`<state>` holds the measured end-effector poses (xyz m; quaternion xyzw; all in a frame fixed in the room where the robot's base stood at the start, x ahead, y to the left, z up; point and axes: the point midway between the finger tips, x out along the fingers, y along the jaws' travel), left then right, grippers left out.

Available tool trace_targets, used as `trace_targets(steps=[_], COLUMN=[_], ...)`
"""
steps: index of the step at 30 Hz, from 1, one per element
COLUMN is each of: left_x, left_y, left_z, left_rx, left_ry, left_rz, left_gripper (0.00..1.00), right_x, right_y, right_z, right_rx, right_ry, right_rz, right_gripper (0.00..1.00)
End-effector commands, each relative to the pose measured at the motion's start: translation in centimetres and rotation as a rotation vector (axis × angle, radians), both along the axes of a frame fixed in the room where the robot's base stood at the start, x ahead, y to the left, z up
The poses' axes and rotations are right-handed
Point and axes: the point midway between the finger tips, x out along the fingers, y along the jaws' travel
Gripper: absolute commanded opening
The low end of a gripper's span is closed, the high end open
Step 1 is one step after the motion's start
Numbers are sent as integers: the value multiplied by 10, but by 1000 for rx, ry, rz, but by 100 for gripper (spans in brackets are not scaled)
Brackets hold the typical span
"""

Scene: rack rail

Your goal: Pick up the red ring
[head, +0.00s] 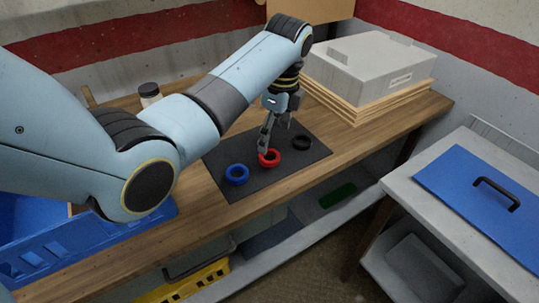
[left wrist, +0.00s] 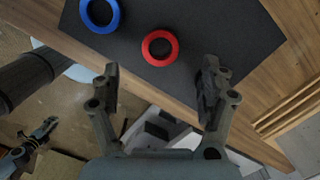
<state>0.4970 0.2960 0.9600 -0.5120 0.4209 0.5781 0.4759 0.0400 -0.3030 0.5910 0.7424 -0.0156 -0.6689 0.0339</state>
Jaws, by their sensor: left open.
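The red ring (head: 271,163) lies flat on the dark mat (head: 245,151), between a blue ring (head: 237,182) and a black ring (head: 302,148). My left gripper (head: 275,136) is open and empty above the mat, with one finger overlapping the red ring's edge in the head view. In the left wrist view, the red ring (left wrist: 146,48) shows whole, ahead of and between the open fingers (left wrist: 158,82), apart from them in the picture. The blue ring (left wrist: 88,20) is at the upper left there. A gripper, seemingly my right one (left wrist: 36,140), shows small at the lower left.
The mat is on a wooden table (head: 335,150). A grey box (head: 370,65) sits on stacked boards at the back right. A dark-lidded jar (head: 149,93) and a blue crate (head: 60,245) are at the left. A side table (head: 440,200) with a blue handled panel (head: 485,190) stands right.

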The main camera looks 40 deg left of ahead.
Motion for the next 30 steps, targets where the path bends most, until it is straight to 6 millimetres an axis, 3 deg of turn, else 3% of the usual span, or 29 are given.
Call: trace_targets(steps=[4, 15, 23, 30], left_x=[-1, -3, -3, -3], left_y=[2, 4, 5, 5], left_z=[-14, -62, -66, -66], left_rx=[0, 0, 0, 0], left_ry=[0, 0, -2, -2], left_rz=[2, 3, 3, 3], left_gripper=[78, 78, 78, 48], right_x=[-13, -1, -1, -1], right_y=[-8, -8, 0, 3], right_z=[0, 2, 1, 1], right_rx=[-10, -9, 1, 3], right_ry=[19, 2, 2, 2], right_rz=[3, 3, 0, -1], right_gripper=[33, 33, 33, 33])
